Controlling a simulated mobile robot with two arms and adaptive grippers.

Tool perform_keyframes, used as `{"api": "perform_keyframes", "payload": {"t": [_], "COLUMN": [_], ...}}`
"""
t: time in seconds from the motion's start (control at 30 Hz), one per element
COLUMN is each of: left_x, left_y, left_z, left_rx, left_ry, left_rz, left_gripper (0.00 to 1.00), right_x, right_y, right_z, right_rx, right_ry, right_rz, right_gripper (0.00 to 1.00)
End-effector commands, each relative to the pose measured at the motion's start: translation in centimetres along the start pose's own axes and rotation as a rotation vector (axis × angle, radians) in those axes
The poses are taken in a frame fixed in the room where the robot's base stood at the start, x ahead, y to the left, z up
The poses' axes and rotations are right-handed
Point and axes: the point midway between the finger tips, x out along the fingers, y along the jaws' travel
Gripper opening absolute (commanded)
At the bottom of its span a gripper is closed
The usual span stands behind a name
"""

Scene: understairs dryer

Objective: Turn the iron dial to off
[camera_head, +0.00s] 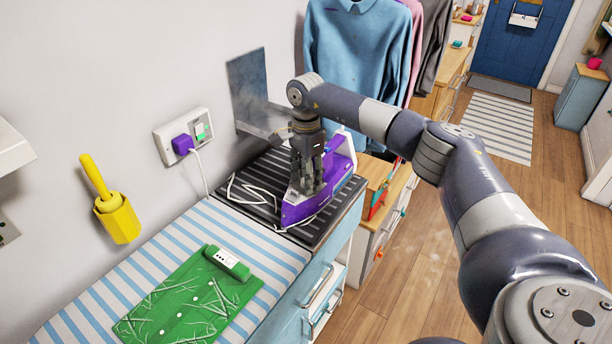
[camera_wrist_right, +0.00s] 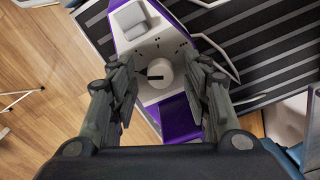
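A purple and white iron (camera_head: 330,172) rests on a dark ribbed mat (camera_head: 262,178) at the end of the counter. In the right wrist view the iron's round white dial (camera_wrist_right: 160,73) shows, with a dark pointer mark toward the left and small tick marks around it. My right gripper (camera_head: 307,188) points down over the iron and hides the dial in the head view. In the right wrist view its two fingers (camera_wrist_right: 163,72) are open, one on each side of the dial, with gaps between. My left gripper is out of view.
A yellow holder (camera_head: 119,220) and a socket with a purple plug (camera_head: 182,144) are on the wall at left. A green mat (camera_head: 182,302) lies on the striped cover. Shirts (camera_head: 355,60) hang behind the iron. The white cord (camera_head: 262,192) lies loose beside it.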

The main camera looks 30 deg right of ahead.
Motion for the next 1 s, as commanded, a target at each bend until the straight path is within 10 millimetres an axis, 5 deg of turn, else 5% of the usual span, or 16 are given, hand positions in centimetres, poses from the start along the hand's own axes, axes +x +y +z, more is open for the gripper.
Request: {"api": "perform_keyframes", "payload": {"t": [0.27, 0.7, 1.0], "left_x": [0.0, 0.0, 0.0], "left_y": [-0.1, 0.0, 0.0], "left_z": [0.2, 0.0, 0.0], "left_rx": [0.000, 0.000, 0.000], "left_ry": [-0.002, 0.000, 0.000], "left_rz": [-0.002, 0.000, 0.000], "left_gripper": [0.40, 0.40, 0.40], "right_x": [-0.9, -9.4, -12.0], "right_y": [-0.1, -0.1, 0.0], "right_z": [0.0, 0.0, 0.0], "right_rx": [0.001, 0.000, 0.000], "right_ry": [-0.001, -0.001, 0.000], "right_rz": [-0.005, -0.005, 0.000], "right_gripper": [0.45, 0.45, 0.45]}}
